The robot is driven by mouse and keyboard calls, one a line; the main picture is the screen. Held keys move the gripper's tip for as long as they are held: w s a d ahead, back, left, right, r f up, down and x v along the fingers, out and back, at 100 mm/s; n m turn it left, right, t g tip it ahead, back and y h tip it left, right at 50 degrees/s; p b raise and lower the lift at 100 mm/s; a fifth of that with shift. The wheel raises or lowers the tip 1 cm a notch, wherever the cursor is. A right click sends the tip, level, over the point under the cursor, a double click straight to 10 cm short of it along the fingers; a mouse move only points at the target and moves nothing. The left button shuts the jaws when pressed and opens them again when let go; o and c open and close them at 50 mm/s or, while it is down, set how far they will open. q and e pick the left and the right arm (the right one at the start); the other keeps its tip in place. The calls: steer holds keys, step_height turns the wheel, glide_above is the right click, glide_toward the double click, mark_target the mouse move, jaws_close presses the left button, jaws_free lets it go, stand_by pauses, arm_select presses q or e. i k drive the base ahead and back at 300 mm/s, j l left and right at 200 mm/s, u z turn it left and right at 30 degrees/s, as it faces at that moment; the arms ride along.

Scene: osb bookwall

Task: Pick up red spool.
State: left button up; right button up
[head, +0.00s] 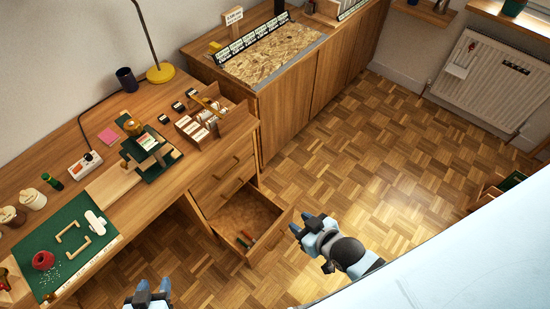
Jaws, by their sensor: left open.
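A round red object with a dark patch on top (43,261) sits on the green mat at the lower left; it is too small to tell if it is the spool. A small reddish item (249,234) lies beside a green one in the open drawer (226,218), and its shape is also unclear. My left gripper (148,287) is open at the bottom edge, in front of the desk and to the right of the mat. My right gripper (303,226) is over the floor, just right of the open drawer; its finger gap is unclear.
The desk holds a green mat (62,221) with wooden handles, jars (33,199), a green-based device (150,153), a divided wooden box (215,117) and a yellow-based lamp (160,73). A cabinet (290,105) stands behind.

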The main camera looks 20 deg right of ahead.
mark_target(44, 260)
steer(key=k+j+z, duration=0.2)
steer(key=j+z, duration=0.2)
steer(key=k+j+z, duration=0.2)
steer(key=j+z, duration=0.15)
steer(key=k+j+z, duration=0.25)
steer(key=z, duration=0.15)
steer(key=u, duration=1.95)
